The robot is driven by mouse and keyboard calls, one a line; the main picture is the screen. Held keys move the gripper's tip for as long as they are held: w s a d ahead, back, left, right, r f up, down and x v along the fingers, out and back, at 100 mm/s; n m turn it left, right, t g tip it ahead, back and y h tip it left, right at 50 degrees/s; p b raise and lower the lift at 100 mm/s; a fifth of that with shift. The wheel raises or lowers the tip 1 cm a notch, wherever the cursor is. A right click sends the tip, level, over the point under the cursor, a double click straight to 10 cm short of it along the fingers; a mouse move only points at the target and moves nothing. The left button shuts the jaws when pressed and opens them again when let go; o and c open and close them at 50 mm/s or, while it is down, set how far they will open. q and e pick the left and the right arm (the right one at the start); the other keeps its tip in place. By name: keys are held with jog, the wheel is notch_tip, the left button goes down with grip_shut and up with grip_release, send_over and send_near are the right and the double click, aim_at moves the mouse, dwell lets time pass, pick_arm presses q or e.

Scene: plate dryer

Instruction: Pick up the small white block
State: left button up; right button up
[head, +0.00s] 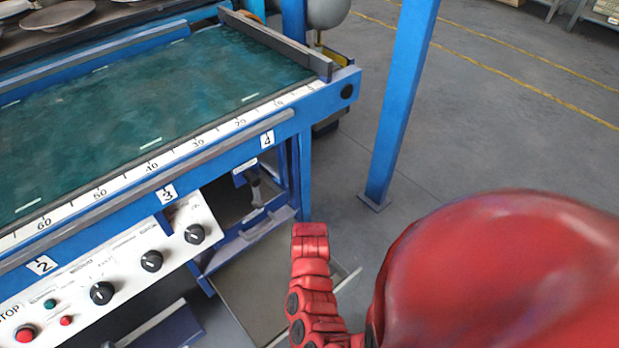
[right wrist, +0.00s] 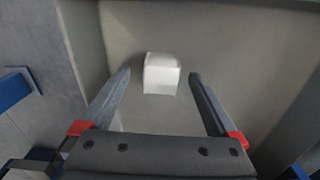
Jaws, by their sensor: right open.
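The small white block (right wrist: 161,74) lies on the flat floor of a grey tray (right wrist: 225,40) in the right wrist view. My right gripper (right wrist: 160,84) is open, with one finger on each side of the block in the picture. Gaps show between the block and both fingers. I cannot tell how far the fingertips are above the tray floor. In the head view the block and the right gripper's fingers are hidden; a red arm of mine reaches down over the grey tray (head: 250,290). My left gripper is in neither view.
The blue plate dryer frame with a green belt (head: 150,100) fills the left of the head view. Its control panel (head: 110,265) is beside the tray. A blue post (head: 400,100) stands behind. The tray wall (right wrist: 83,45) rises left of the fingers.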

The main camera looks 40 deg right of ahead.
jog(key=shift+f, duration=0.7)
jog(key=c, duration=1.5)
